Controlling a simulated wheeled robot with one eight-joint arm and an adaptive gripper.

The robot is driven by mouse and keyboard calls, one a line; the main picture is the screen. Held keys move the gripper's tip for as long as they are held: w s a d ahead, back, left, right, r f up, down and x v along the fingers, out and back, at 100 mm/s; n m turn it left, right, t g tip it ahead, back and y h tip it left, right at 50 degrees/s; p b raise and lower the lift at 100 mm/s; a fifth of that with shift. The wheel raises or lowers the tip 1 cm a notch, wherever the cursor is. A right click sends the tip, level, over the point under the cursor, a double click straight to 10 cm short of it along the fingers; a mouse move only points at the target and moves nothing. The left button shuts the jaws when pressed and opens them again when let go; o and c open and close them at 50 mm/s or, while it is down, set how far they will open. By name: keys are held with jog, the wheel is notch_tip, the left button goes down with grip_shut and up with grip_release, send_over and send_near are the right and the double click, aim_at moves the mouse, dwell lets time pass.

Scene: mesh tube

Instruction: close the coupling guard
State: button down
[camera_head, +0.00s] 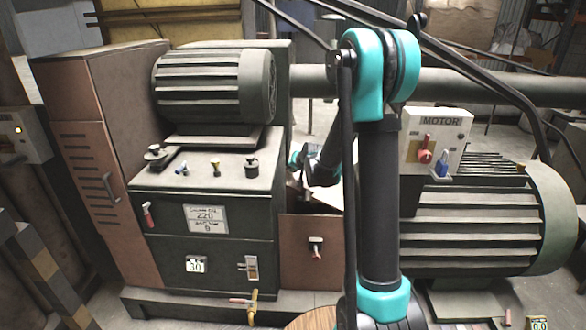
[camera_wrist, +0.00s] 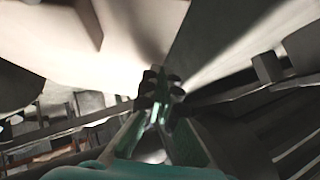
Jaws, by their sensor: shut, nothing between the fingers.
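A reddish-brown panel (camera_head: 297,235) with a small red-and-white handle (camera_head: 316,246) stands between the gearbox housing and the motor; it looks like part of the coupling guard. Above it, a dark gap and pale surfaces show, partly behind my arm, and I cannot tell how far the guard stands open. My arm reaches into this gap. My gripper (camera_wrist: 159,90) shows in the wrist view with its fingers together and nothing between them. Its tips are close under a broad pale surface (camera_wrist: 140,35); I cannot tell whether they touch it. In the head view the fingertips are hidden.
A dark gearbox housing (camera_head: 215,215) with knobs and levers on it stands left, with a finned motor (camera_head: 200,88) above. The big motor (camera_head: 480,225) with a switch box (camera_head: 436,135) stands right. A thick pipe (camera_head: 470,88) crosses behind. A yellow valve (camera_head: 253,307) projects low in front.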

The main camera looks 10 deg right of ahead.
jog(key=shift+f, duration=0.1)
jog(key=a+f+h, duration=0.1)
jog(key=a+f, duration=0.2)
jog(key=f, duration=0.4)
jog(key=shift+w+a+n, duration=0.25)
jog(key=shift+n, duration=0.05)
jog(key=shift+r, duration=0.1)
